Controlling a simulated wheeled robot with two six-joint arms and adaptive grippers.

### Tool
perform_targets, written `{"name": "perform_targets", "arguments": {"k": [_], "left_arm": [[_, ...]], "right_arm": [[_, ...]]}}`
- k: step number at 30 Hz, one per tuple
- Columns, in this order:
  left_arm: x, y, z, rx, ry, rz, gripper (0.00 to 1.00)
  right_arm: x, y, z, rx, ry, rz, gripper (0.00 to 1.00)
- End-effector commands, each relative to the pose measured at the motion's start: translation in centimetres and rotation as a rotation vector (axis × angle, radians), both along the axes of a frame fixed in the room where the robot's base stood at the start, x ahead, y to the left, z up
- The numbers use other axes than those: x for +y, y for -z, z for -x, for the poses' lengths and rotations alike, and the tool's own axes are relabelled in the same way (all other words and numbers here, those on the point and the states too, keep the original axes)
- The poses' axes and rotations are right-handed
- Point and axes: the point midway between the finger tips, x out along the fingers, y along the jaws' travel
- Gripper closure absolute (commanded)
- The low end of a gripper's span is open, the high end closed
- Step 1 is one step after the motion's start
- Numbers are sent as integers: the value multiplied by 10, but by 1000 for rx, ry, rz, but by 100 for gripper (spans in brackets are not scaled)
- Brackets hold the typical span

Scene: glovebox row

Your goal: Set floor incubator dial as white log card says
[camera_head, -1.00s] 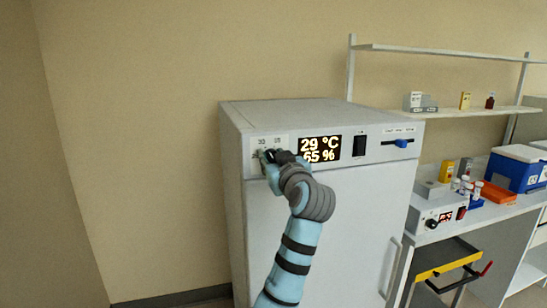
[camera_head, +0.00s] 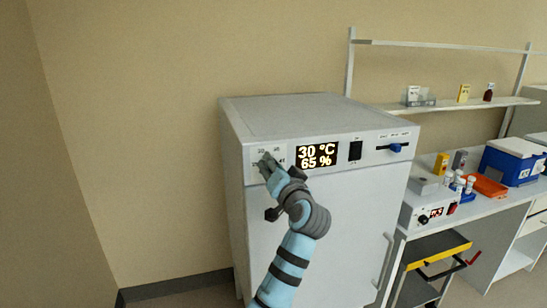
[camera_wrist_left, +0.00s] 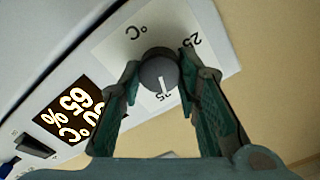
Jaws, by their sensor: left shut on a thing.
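The floor incubator (camera_head: 330,215) is a tall white cabinet with a control panel along its top front. Its display (camera_head: 318,155) reads 30 °C and 65 %. My left gripper (camera_head: 268,163) is at the dial at the panel's left end and hides most of it in the head view. In the left wrist view the grey round dial (camera_wrist_left: 158,70) with a white pointer line sits between the two fingers of my left gripper (camera_wrist_left: 160,85), which are shut on it. The white log card cannot be made out. My right gripper is not in view.
Right of the display are a black rocker switch (camera_head: 355,150) and a blue slider (camera_head: 395,147). A bench to the right holds a blue cooler box (camera_head: 510,165), an orange tray (camera_head: 488,187) and small bottles. A wall shelf (camera_head: 460,104) hangs above.

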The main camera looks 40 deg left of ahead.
Motion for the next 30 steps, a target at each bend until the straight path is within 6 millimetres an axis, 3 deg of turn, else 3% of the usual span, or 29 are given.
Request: {"name": "perform_targets", "arguments": {"k": [9, 26, 27, 30], "left_arm": [[0, -1, 0, 122, 1, -81, 97], [-1, 1, -1, 149, 1, -103, 98], [-1, 1, -1, 149, 1, -103, 66], [-1, 1, -1, 149, 1, -103, 50]], "right_arm": [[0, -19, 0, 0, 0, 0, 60], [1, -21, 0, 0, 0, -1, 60], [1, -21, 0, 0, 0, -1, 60], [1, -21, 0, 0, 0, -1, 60]]}}
